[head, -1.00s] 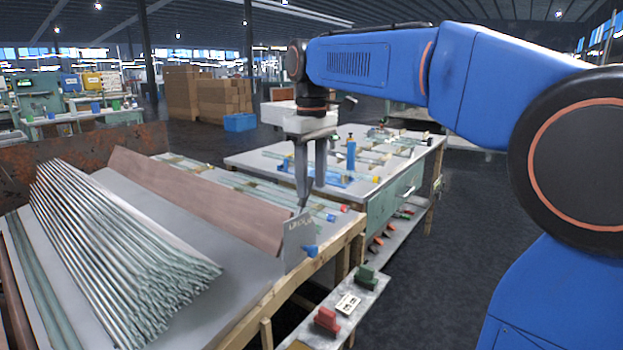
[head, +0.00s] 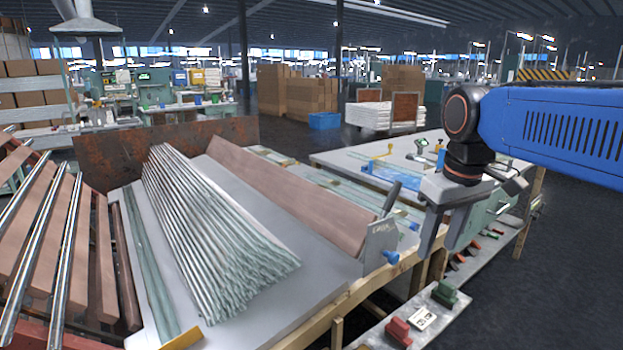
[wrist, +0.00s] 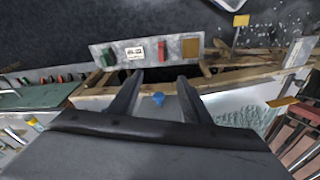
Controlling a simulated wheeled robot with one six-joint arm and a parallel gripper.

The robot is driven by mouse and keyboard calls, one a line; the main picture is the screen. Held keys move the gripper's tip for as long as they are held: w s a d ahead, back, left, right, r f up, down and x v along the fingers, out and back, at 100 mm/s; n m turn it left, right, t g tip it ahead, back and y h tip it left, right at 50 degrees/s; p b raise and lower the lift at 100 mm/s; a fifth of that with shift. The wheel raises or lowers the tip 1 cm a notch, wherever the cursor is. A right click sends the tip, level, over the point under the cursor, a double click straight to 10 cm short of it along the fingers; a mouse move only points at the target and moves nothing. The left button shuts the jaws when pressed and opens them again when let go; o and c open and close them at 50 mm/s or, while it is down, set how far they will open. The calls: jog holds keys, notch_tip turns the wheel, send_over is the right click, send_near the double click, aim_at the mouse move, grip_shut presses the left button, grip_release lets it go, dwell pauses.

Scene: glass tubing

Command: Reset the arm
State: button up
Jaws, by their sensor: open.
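My blue arm (head: 565,128) reaches in from the right edge of the head view. My gripper (head: 440,246) hangs at its end, fingers pointing down, and appears just right of the upright grey plate (head: 380,243) at the table corner. The fingers are apart with nothing between them. In the wrist view my gripper (wrist: 160,80) shows two separated dark fingers. A small blue piece (wrist: 158,99) shows beyond the gap between them, not held.
A sloped bundle of glass tubes (head: 215,240) lies on the grey table (head: 290,310), beside a brown board (head: 290,195). A second workbench (head: 350,160) stands behind. A low shelf (head: 385,330) holds red and green blocks. Dark floor (head: 565,290) is open at right.

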jog(key=s+d+f+m+t, duration=0.1)
jog(key=s+d+f+m, duration=0.1)
jog(key=s+f, duration=0.5)
jog(key=s+d+f+m+t, duration=0.1)
jog(key=s+f+m, duration=0.1)
jog(key=s+f, duration=0.5)
jog(key=shift+d+f+t, duration=0.35)
jog(key=shift+f+t, duration=0.05)
jog(key=shift+f, duration=0.55)
jog(key=shift+s, duration=0.1)
dwell(0.4)
